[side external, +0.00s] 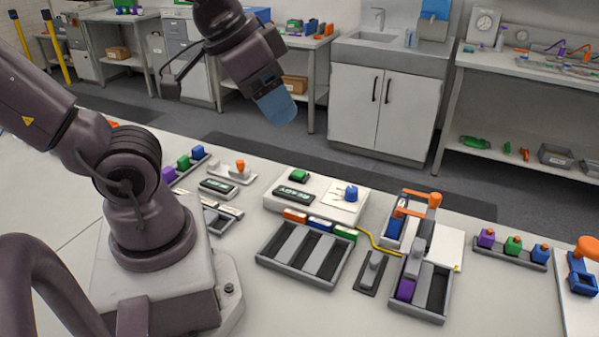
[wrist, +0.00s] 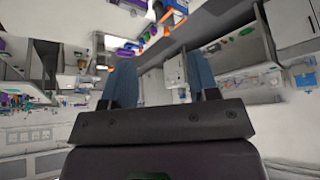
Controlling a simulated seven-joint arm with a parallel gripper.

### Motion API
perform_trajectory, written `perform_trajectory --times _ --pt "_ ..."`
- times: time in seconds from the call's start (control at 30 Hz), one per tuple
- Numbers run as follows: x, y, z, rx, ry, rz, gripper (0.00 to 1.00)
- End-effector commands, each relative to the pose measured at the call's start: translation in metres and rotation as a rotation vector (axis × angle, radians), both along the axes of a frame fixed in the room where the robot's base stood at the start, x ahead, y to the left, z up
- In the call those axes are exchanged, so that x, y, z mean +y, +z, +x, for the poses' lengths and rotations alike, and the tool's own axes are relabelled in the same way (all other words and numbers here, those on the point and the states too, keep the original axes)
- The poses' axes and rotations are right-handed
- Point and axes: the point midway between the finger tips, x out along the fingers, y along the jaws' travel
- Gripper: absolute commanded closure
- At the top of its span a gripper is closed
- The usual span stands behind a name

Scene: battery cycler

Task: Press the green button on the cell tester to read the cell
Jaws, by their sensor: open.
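The cell tester is a white box (side external: 325,190) on the workbench, in the middle of the side external view. A green button (side external: 298,175) sits on its top at the left. A dark display reading "READY" (side external: 294,193) is in front of the button, and a blue knob (side external: 350,193) is to the right. My gripper (side external: 275,108) is raised high above and behind the tester, apart from it. In the wrist view its two blue fingers (wrist: 160,80) stand apart with nothing between them. The tester cannot be made out in the wrist view.
Trays with grey slots (side external: 268,245) and coloured blocks stand in front of the tester. A fixture with an orange-topped lever (side external: 435,199) and a yellow cable (side external: 375,243) are to its right. Small displays and coloured blocks lie to its left. Space above the tester is clear.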

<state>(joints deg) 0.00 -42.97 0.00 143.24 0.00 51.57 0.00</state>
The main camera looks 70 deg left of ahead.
Motion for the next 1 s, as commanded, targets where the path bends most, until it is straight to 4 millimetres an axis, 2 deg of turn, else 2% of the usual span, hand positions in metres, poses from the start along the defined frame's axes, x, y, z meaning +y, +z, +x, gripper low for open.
perform_trajectory --times 0.03,0.2,0.23,1.0 --pt "0.0 0.0 0.0 0.0 0.0 0.0 0.57" --pt "0.0 0.0 0.0 0.0 0.0 0.0 0.96" --pt "0.0 0.0 0.0 0.0 0.0 0.0 1.0" --pt "0.0 0.0 0.0 0.0 0.0 0.0 1.0"
